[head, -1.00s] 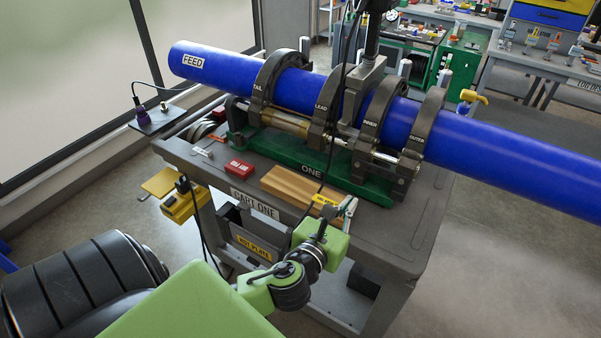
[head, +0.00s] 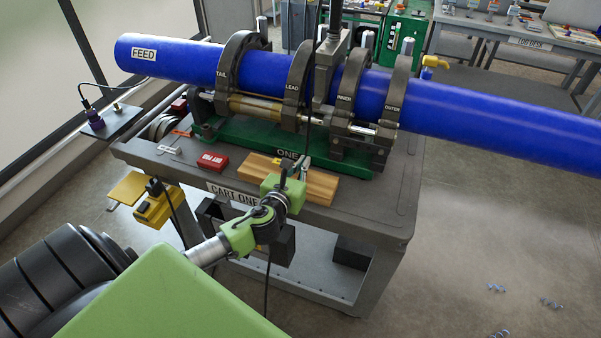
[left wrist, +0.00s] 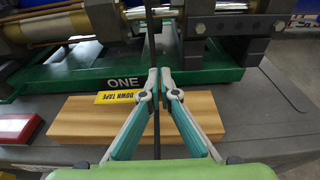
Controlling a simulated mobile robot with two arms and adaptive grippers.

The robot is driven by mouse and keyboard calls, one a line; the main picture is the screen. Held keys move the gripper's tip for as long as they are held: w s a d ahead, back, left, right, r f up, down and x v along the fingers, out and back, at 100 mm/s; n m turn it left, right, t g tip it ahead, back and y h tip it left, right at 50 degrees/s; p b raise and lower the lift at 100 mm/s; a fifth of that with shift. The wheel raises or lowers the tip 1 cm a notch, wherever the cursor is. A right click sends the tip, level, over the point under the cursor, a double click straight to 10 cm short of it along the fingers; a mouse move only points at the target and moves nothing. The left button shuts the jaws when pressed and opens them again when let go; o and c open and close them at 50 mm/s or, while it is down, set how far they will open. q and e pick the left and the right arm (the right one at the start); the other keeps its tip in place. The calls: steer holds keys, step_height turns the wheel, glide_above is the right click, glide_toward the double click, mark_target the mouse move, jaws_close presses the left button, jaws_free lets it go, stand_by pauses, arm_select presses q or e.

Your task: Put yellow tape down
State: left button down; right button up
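The yellow tape, a flat strip printed "DOWN TAPE" (left wrist: 119,97), juts out to the left from my left gripper (left wrist: 159,72) in the left wrist view. In the head view a small part of the tape (head: 277,160) shows above the back edge of a wooden block (head: 318,186). My left gripper (head: 304,163) has its fingers drawn close together at the tape's right end, over the block. The left finger hides the grip itself. Whether the tape touches the block I cannot tell. My right gripper is not in view.
The grey cart top (head: 392,213) carries a red box (head: 212,161) left of the block and the green clamp frame (head: 235,139) behind it. A blue pipe (head: 450,108) runs through the clamps. A dark cable (left wrist: 153,40) hangs by my left fingers.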

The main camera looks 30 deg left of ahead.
arm_select(q)
steer(key=shift+w+a+f, duration=0.2)
steer(key=shift+w+f, duration=0.05)
steer(key=shift+f, duration=0.15)
steer(key=shift+w+a+f, duration=0.2)
steer(key=shift+f, duration=0.2)
steer(key=f, duration=0.2)
steer(key=f+b, duration=0.1)
steer(key=shift+w+a+f, duration=0.15)
steer(key=shift+a+f, duration=0.15)
steer(key=shift+f, duration=0.2)
steer(key=c, duration=2.3)
jaws_free()
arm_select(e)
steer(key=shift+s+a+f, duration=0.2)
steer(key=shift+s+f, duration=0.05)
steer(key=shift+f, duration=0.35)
